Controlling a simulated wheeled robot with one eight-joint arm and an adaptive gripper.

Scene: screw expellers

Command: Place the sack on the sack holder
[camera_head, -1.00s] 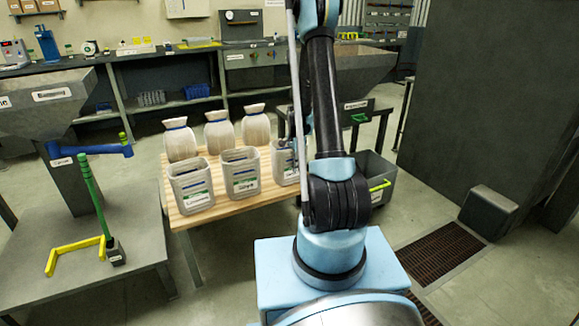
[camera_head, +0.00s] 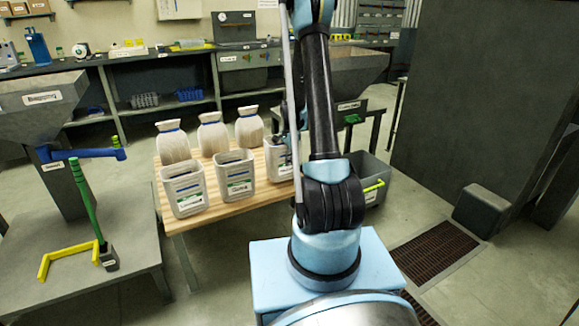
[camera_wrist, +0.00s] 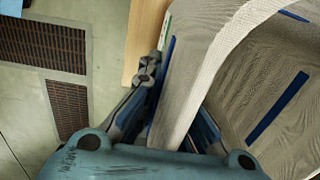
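Three open-topped pale sacks with labels stand along the front of the wooden table: the left sack (camera_head: 184,190), the middle sack (camera_head: 236,177) and the right sack (camera_head: 279,160), partly hidden by my arm. In the wrist view, my gripper (camera_wrist: 178,105) straddles the wall of an open sack (camera_wrist: 195,65) with blue strips. One finger is outside it and one inside, and they look closed on the wall; the inner fingertip is hidden. A yellow U-shaped bracket (camera_head: 68,262) lies on the grey platform at left; I cannot tell whether this is the sack holder.
Several tied sacks (camera_head: 213,133) stand behind the open ones on the wooden table (camera_head: 215,213). A grey bin (camera_head: 370,172) with a yellow-green handle is right of it. A green lever (camera_head: 86,200) rises from the left platform. Floor grates (camera_head: 433,248) lie at right, with open floor around.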

